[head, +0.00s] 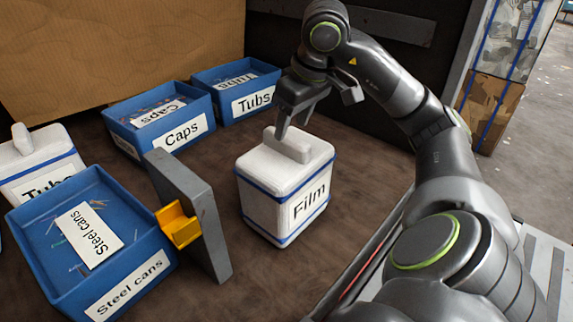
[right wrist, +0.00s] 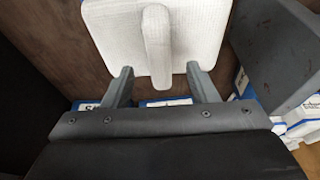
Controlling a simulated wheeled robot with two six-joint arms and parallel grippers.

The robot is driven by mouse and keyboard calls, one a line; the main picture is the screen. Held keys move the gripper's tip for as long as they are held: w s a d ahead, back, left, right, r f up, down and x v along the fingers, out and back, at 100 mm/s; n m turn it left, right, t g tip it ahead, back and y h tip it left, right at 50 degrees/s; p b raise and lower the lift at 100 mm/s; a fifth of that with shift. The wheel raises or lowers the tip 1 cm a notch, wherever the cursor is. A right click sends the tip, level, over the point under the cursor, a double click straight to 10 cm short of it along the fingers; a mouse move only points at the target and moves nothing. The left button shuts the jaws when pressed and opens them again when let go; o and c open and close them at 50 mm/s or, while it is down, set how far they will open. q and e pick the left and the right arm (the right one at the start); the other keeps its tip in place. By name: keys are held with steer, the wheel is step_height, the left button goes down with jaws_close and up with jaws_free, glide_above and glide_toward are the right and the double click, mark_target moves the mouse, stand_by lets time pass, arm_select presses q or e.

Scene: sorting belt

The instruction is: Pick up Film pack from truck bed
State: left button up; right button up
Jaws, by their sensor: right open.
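The Film pack (head: 287,190) is a white block with blue bands, a "Film" label and a raised grip on top. It stands upright on the brown truck bed (head: 365,175). In the right wrist view the top of the Film pack (right wrist: 183,45) shows with its narrow grip in the middle. My right gripper (head: 288,140) is open just above the pack. In the right wrist view the fingers of my right gripper (right wrist: 159,75) stand apart, one on each side of the grip's line. Nothing is held. My left gripper is not in view.
Blue bins labelled Caps (head: 190,139), Tubs (head: 258,105) and Steel cans (head: 145,277) stand around the pack. A white Tubs pack (head: 40,160) is at the left. A grey upright panel (head: 195,215) with a yellow bracket (head: 177,225) stands close left of the Film pack.

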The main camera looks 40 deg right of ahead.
mark_target(288, 137)
steer(key=x, duration=0.4)
steer(key=shift+w+f+b, duration=0.1)
steer(key=shift+w+b, duration=0.05)
steer(key=shift+b, duration=0.15)
steer(key=shift+f, duration=0.2)
steer(key=shift+c, duration=0.3)
jaws_close()
stand_by(0.3)
stand_by(1.1)
